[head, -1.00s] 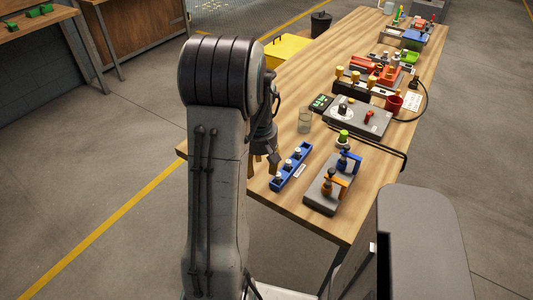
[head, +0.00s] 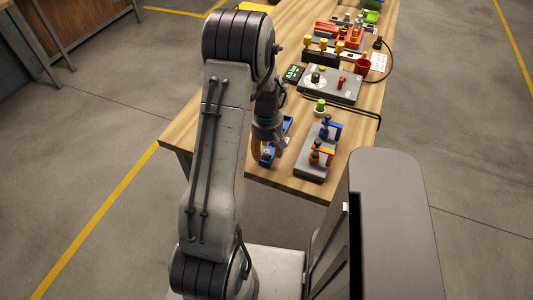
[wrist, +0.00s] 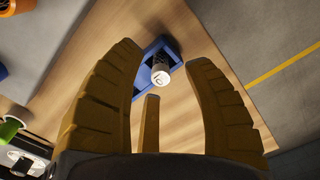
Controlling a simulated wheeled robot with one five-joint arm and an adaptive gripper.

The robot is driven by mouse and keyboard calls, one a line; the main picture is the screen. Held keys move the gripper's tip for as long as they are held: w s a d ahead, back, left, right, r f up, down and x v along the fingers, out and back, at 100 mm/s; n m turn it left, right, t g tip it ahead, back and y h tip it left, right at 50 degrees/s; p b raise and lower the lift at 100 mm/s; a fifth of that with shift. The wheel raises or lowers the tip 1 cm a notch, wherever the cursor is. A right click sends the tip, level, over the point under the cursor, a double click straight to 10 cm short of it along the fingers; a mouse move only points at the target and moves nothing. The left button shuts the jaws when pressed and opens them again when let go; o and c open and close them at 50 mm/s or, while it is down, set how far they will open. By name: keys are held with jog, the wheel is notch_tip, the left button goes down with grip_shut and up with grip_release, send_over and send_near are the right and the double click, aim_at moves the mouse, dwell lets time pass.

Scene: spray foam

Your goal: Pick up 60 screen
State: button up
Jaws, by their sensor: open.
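The blue rack (head: 287,124) lies near the front left of the wooden table, partly hidden behind my gripper in the head view. In the wrist view the rack (wrist: 139,93) holds a small dark cylinder with a white marked top (wrist: 161,76). The marking is too small to read, so I cannot tell if it is the 60 screen. My gripper (wrist: 163,72) is open and empty. Its yellow fingers spread on either side of the white-topped piece, pointing toward it. In the head view my gripper (head: 262,154) is low over the rack's near end.
A grey stand (head: 311,166) with blue and orange clamps is right of the rack. A green-topped item (head: 320,105) and a grey control panel (head: 329,86) stand behind. A black bent rod (head: 360,111) lies at right. The table edge is close on the left.

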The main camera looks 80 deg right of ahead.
jog(key=shift+f, duration=0.75)
grip_shut()
